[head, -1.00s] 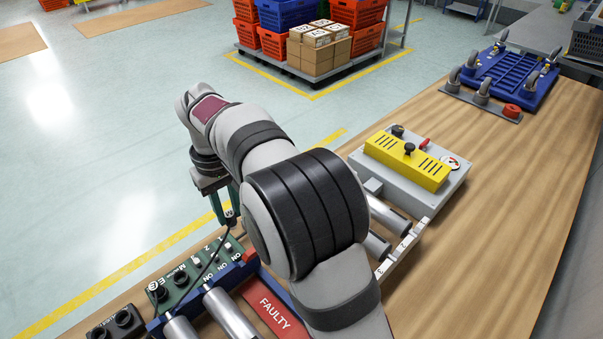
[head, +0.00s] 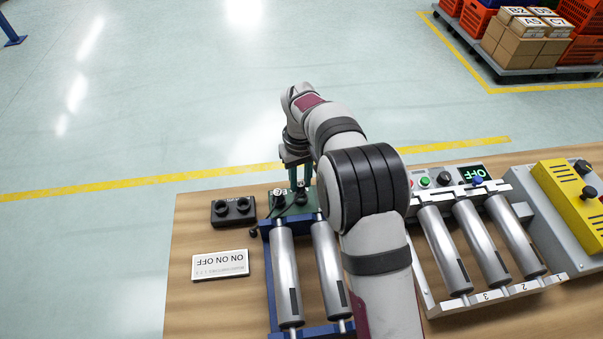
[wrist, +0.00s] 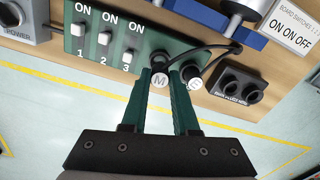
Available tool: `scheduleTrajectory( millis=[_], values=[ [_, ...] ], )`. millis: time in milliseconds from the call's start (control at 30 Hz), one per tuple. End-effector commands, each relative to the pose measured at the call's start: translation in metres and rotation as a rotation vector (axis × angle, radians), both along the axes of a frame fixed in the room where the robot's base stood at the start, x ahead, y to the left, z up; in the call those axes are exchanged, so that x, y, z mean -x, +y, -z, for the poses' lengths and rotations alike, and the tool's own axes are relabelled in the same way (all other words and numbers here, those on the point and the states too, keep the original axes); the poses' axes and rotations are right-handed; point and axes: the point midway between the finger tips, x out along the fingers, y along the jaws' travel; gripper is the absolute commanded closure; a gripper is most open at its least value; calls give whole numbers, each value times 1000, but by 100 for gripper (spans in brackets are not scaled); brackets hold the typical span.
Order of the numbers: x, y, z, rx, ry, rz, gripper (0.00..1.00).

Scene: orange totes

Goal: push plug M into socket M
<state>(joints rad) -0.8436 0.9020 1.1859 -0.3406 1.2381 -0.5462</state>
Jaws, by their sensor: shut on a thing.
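My gripper (wrist: 162,82) points down over the green board (wrist: 92,53) and is shut on plug M (wrist: 159,79), a dark plug with a white round top marked M. The gripper (head: 299,182) and board (head: 288,211) also show in the head view. A dark round socket (wrist: 161,57) shows just beyond plug M in the wrist view. The fingers and plug partly cover this area, and I cannot tell whether the plug is in it. A second white-topped plug (wrist: 192,73) stands right of the right finger; it also shows in the head view (head: 278,193). Black cable runs from the plugs.
Switches 1 to 3 (wrist: 104,38) line the board's left part. A black two-hole holder (head: 233,210) lies left of the board. A white card (head: 220,265) reads ON ON OFF. Metal rollers (head: 284,275) fill the near side. A roller unit with an OFF display stands right.

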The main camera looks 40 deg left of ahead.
Motion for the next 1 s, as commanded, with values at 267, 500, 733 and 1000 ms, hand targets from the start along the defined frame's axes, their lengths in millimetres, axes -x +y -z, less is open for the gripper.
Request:
scheduleTrajectory(
  millis=[267,500,733,1000],
  values=[
    [0,0,0,0,0,1,100],
    [0,0,8,0,0,1,100],
    [0,0,17,-1,0,1,100],
    [0,0,18,-1,0,1,100]
  ],
)
